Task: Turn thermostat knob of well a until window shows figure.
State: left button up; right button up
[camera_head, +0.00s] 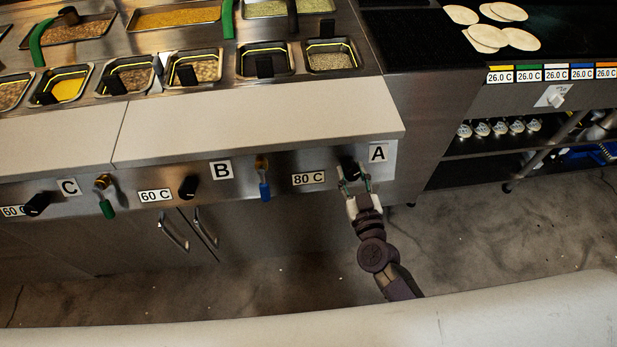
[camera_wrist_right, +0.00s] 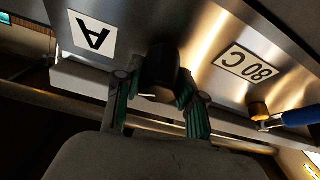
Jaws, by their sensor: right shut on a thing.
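The black thermostat knob of well A (camera_head: 348,168) sits on the steel front panel, beside the white A label (camera_head: 378,153). The window (camera_head: 308,178) to its left reads 80 C. My right gripper (camera_head: 354,184) is shut on the knob. In the right wrist view, the knob (camera_wrist_right: 161,72) is between the green-padded fingers of my gripper (camera_wrist_right: 160,95), with the A label (camera_wrist_right: 92,36) and the 80 C window (camera_wrist_right: 245,63) on either side. My left gripper is not in view.
A blue-handled valve (camera_head: 264,190) hangs left of the window. Well B's knob (camera_head: 188,187) and window (camera_head: 155,196) reading 60 C are farther left, then a green-handled valve (camera_head: 107,207). A griddle (camera_head: 560,40) with tortillas stands at the right.

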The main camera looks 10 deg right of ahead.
jog(key=o, duration=0.7)
jog(key=shift+s+r+p, duration=0.5)
jog(key=shift+s+p, duration=0.3)
jog(key=shift+s, duration=0.1)
jog(key=s, duration=0.1)
jog(key=s+r+p, duration=0.1)
jog(key=s+p, duration=0.1)
jog(key=shift+s+d+r, duration=0.1)
jog(key=shift+s+r, duration=0.2)
jog(key=shift+s, duration=0.05)
jog(key=o, duration=0.3)
